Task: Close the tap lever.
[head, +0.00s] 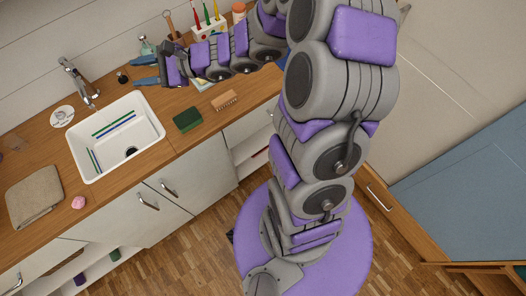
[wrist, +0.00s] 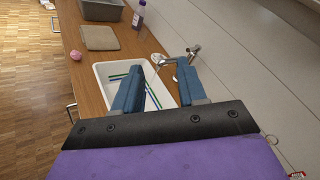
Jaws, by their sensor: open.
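The chrome tap (head: 80,84) stands at the back edge of the white sink (head: 160,131), with its small lever (head: 64,62) at the top. In the wrist view the tap (wrist: 177,60) shows just beyond my fingertips, partly behind the right finger; its lever end (wrist: 194,49) sticks out to the right. My gripper (head: 136,71) is above the counter to the right of the tap, its two blue fingers pointing left toward it. In the wrist view my gripper (wrist: 158,70) is open and empty, fingers apart, with a gap to the tap.
A green sponge (head: 188,119) and a brush (head: 224,100) lie on the wooden counter (head: 175,95) right of the sink. A utensil holder (head: 208,28) stands behind my forearm. A folded cloth (head: 34,193) and pink item (head: 78,203) lie left. A bottle (wrist: 139,15) stands beyond the tap.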

